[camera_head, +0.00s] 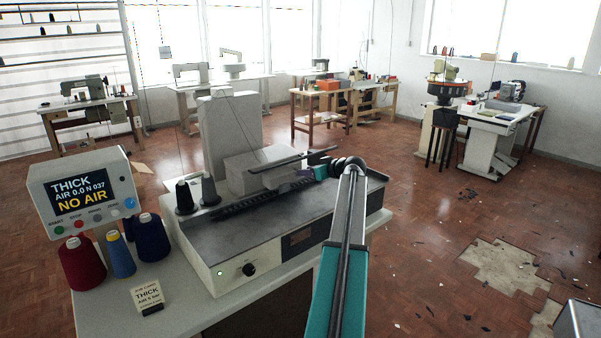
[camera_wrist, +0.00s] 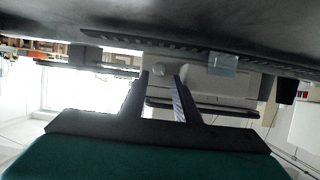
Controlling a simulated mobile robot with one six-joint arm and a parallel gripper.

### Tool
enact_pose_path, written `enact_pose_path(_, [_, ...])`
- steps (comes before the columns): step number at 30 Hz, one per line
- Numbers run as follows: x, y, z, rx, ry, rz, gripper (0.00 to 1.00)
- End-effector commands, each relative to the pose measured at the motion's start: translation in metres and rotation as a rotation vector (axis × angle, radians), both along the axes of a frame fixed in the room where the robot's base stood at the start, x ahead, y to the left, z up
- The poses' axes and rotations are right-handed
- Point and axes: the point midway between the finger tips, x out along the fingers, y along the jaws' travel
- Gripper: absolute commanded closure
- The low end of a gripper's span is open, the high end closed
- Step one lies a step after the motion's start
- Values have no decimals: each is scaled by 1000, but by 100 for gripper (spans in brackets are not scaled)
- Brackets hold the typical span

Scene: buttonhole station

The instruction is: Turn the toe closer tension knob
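The sewing machine (camera_head: 280,215), a long grey unit, stands on the table in front of me. In the wrist view, my gripper (camera_wrist: 162,75) shows two dark fingers spread apart with nothing held. That view looks inverted, with the dark machine bed (camera_wrist: 150,15) along its top. The black knob cannot be made out there.
A display box (camera_head: 82,192) reads "THICK AIR 0.0 N 037 NO AIR". A card (camera_head: 148,296) reads "THICK" and an air setting in bar. A red cone (camera_head: 82,265), blue cones (camera_head: 121,256) and dark spools (camera_head: 209,189) stand left.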

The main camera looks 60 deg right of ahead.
Motion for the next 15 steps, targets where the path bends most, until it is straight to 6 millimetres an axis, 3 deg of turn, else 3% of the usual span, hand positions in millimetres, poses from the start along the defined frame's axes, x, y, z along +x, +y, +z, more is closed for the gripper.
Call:
enact_pose_path(7, [30,-11,-12,2,1,1,71])
enact_pose_path(15, [43,-15,-19,1,0,-1,71])
